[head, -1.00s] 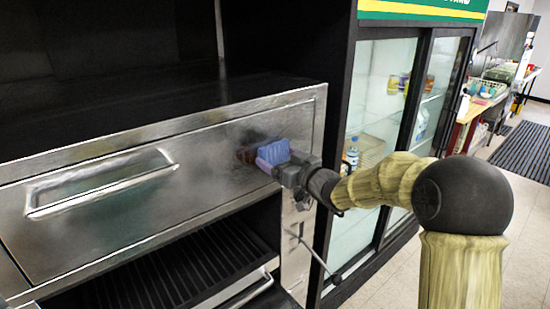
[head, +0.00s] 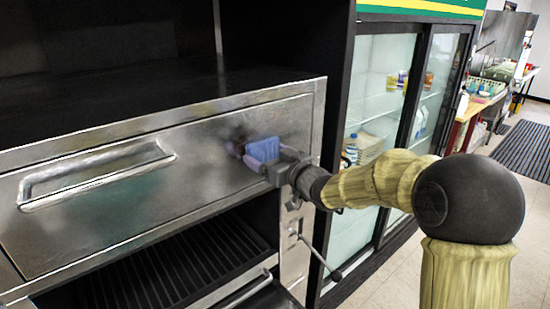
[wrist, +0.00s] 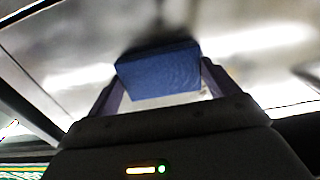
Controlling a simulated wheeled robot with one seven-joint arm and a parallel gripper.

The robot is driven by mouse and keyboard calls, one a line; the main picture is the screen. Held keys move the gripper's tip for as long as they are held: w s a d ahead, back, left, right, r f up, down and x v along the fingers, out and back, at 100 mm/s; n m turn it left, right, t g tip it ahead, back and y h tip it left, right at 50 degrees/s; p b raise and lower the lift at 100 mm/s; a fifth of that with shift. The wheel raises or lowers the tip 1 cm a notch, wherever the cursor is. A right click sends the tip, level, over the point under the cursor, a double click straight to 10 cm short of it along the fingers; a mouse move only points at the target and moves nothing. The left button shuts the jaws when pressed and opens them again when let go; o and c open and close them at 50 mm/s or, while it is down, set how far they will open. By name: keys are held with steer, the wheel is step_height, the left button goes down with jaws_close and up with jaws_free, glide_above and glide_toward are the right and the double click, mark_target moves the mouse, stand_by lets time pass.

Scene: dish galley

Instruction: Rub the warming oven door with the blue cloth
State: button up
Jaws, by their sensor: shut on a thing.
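The warming oven door (head: 120,225) is a wide, shiny steel panel with a bar handle (head: 97,174) on its left part. My gripper (head: 277,161) is shut on the folded blue cloth (head: 262,150), holding it at the right part of the door. In the wrist view the blue cloth (wrist: 158,72) sits between the fingers, with the blurred steel door (wrist: 90,55) behind it. I cannot tell whether the cloth touches the door. A small brownish patch shows on the door just left of the cloth; it may be a mark or a reflection.
Below the door is an open dark compartment with a ribbed rack (head: 185,262). A lever (head: 320,258) sticks out at the oven's lower right. A glass-door fridge (head: 385,120) stands right of the oven. Open floor (head: 525,225) lies further right.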

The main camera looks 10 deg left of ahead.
steer(key=shift+s+a, duration=0.25)
steer(key=shift+s, duration=0.05)
steer(key=s+a+b, duration=0.2)
steer(key=shift+s+a, duration=0.25)
steer(key=shift+s, duration=0.15)
stand_by(0.3)
steer(key=shift+s+b, duration=0.1)
steer(key=shift+b, duration=0.25)
